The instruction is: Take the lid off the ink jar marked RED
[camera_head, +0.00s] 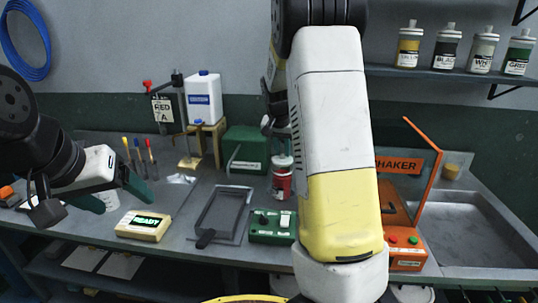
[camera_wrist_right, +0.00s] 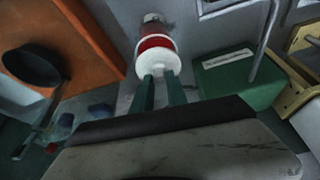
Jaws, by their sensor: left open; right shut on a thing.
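The red ink jar (camera_head: 281,182) stands on the bench behind the green switch box, with a white top; its label is too small to read. In the right wrist view the jar's red body (camera_wrist_right: 155,43) shows behind its round white lid (camera_wrist_right: 158,62). My right gripper (camera_wrist_right: 160,82) has its green fingers shut on the lid. I cannot tell whether the lid is still seated on the jar. In the head view my right arm hides much of this area. My left gripper (camera_head: 119,197) is open and empty over the bench's left side.
A green switch box (camera_head: 271,226), a grey frame (camera_head: 222,214) and a READY display (camera_head: 144,225) lie in front. A green box (camera_head: 246,146) stands behind the jar. An orange SHAKER (camera_head: 408,240) is right of my right arm. Ink bottles line the shelf (camera_head: 450,75).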

